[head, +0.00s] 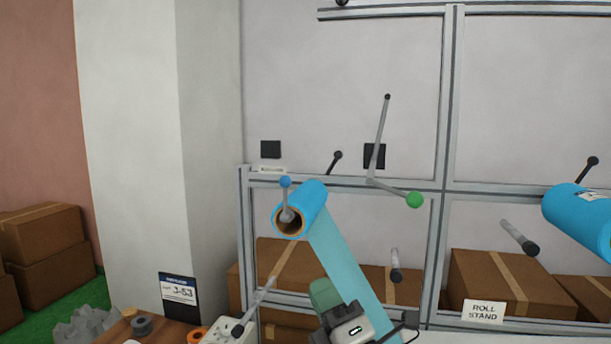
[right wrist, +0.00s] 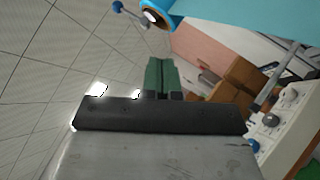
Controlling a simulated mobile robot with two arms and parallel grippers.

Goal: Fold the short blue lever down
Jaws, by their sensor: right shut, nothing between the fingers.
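The short blue lever has a blue ball knob (head: 285,182) on a short grey rod. It stands upright at the near end of the blue film roll (head: 309,203), in front of the cardboard core. The knob (right wrist: 117,6) also shows at the top of the right wrist view, with its rod running right to the roll's core. My right gripper (head: 325,293) has green fingertips and is below and right of the lever, apart from it, near the hanging film. In the right wrist view its fingers (right wrist: 160,75) are shut and empty. My left gripper is not in view.
A light blue film strip (head: 345,262) hangs from the roll. A long lever with a green knob (head: 415,200) is to the right. A white control box (head: 228,331) with a grey lever stands below left. A second blue roll (head: 580,222) is at far right.

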